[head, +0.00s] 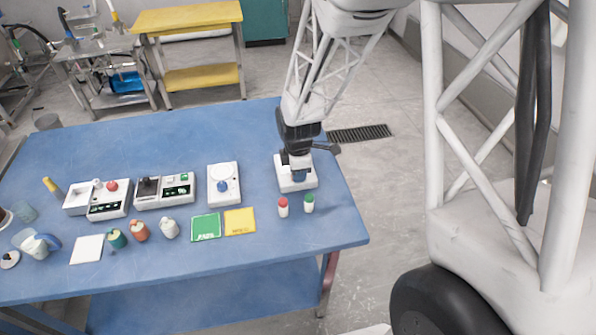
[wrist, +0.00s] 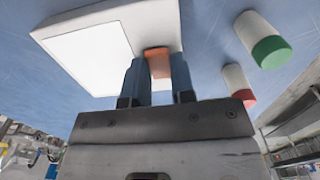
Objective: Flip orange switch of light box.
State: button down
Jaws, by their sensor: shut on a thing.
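The light box (wrist: 85,48) is a white box with a bright white panel, filling the upper left of the wrist view. In the head view the light box (head: 283,183) sits at the right part of the blue table, partly hidden under my arm. Its orange switch (wrist: 158,66) shows between the two blue fingers of my gripper (wrist: 158,70). The fingers are shut on the switch, one on each side. In the head view my gripper (head: 299,174) points down over the box, and the switch is hidden there.
A red-capped bottle (head: 283,208) and a green-capped bottle (head: 309,204) stand close in front of the box. Green (head: 206,227) and yellow (head: 239,221) squares lie to the left. A white device with a round plate (head: 224,184) stands left of the box. The table's right edge is near.

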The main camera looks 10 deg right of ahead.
dwell(0.3)
jog(key=c, duration=1)
grip_release()
jog(key=shift+o, duration=0.2)
jog(key=shift+r, duration=0.15)
jog(key=shift+r, duration=3.75)
jog(key=c, duration=0.3)
jog(key=shift+d+r, duration=0.15)
jog(key=shift+r, duration=0.15)
jog(key=c, duration=0.3)
jog(key=r+y, duration=0.1)
jog(key=r, duration=0.1)
jog(key=d+r, duration=0.1)
jog(key=r, duration=0.1)
jog(key=d+r+y, duration=0.1)
jog(key=r, duration=0.1)
jog(key=shift+d+r+y, duration=0.2)
jog(key=shift+r+y, duration=0.1)
jog(key=shift+r, duration=0.1)
grip_shut()
